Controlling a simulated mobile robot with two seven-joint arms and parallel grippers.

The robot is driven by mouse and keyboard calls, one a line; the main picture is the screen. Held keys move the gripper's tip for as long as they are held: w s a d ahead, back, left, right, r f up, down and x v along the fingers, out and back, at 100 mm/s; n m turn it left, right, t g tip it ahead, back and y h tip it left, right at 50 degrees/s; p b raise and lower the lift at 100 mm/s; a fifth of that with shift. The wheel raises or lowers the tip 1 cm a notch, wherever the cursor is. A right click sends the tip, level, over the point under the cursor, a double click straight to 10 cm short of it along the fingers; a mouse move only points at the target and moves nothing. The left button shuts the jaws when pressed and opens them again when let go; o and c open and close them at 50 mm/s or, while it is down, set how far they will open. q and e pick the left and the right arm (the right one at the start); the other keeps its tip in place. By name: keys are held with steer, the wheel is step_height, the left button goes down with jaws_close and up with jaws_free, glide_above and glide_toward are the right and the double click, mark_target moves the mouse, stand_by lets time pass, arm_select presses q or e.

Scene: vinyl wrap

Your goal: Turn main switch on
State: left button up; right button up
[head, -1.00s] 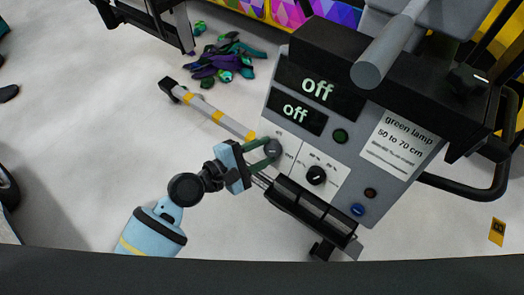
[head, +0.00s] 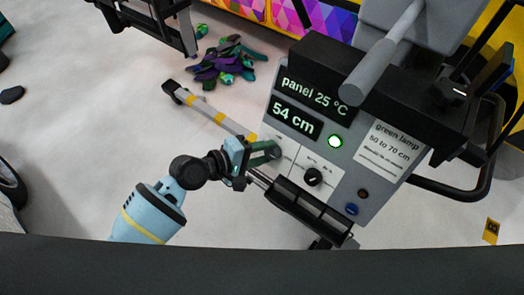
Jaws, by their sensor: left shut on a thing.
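The control panel (head: 352,188) is grey and tilted in the head view. Its main switch knob (head: 272,150) is grey and round on a white plate at the panel's left side. My left gripper (head: 262,154) is shut on this knob, and its fingers partly hide it. The upper display (head: 316,92) reads "panel 25 °C" and the lower display (head: 294,119) reads "54 cm". The green lamp (head: 335,141) is lit.
A black knob (head: 313,176), a blue button (head: 351,209) and a label (head: 388,150) are on the panel. A black rail (head: 308,212) runs along its lower edge. A grey-and-yellow striped bar (head: 208,109) sticks out left. Dark scraps (head: 222,64) lie on the floor.

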stand_by(0.3)
arm_select(q)
steer(key=o, duration=1)
steer(key=v, duration=0.7)
steer(key=shift+s+a+r, duration=0.15)
steer(key=shift+s+a, duration=0.05)
steer(key=shift+a, duration=0.1)
